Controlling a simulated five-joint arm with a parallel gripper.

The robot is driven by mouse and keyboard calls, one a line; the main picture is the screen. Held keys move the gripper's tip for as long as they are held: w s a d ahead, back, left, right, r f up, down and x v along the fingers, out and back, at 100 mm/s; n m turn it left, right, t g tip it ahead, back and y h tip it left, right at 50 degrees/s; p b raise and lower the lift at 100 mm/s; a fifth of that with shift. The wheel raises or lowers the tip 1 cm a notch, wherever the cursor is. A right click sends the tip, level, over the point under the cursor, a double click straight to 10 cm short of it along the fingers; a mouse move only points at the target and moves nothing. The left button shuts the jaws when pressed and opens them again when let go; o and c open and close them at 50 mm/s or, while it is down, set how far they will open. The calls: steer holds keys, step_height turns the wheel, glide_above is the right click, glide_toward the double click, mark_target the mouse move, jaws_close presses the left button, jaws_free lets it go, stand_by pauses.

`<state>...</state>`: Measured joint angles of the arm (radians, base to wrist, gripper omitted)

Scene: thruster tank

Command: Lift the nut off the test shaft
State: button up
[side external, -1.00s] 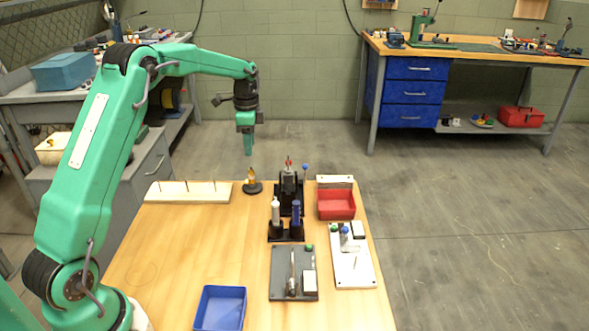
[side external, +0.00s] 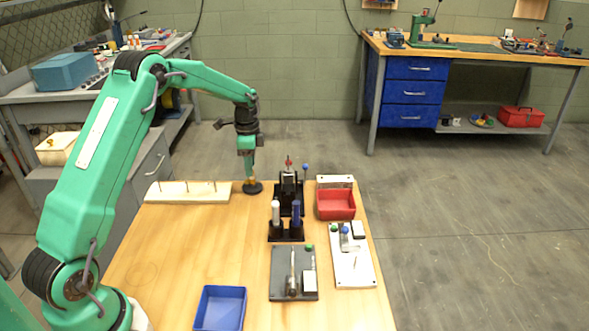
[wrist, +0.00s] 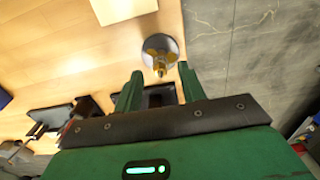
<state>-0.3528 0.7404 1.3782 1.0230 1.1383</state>
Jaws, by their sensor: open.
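A small brass-coloured nut (wrist: 158,45) sits on the test shaft, which stands on a round dark base (side external: 252,188) near the far edge of the wooden table. In the wrist view, the base shows as a grey disc (wrist: 173,50). My gripper (side external: 251,173) points down just above the base, and its fingers hide most of the nut and shaft in the side view. In the wrist view, my gripper (wrist: 160,70) has its two green fingers apart with nothing held. The nut appears just beyond the fingertips, roughly centred between them. Whether the fingers touch it is unclear.
A pale board with several pegs (side external: 160,194) lies left of the base. A black stand (side external: 290,185) is close on the right, with a red bin (side external: 336,206) beyond. A grey plate (side external: 280,283) and blue bin (side external: 220,308) are nearer. The table's left middle is clear.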

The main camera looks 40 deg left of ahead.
steer(key=shift+f, duration=0.45)
jaws_close()
steer(key=shift+r, duration=0.2)
steer(key=shift+r, duration=0.55)
steer(key=r, duration=0.3)
steer(key=shift+d+r, duration=0.1)
steer(key=shift+d, duration=0.2)
steer(key=s+d+r, duration=0.2)
steer(key=d+r, duration=0.4)
steer(key=d, duration=0.5)
steer(key=shift+r, duration=0.2)
steer(key=shift+s, duration=0.1)
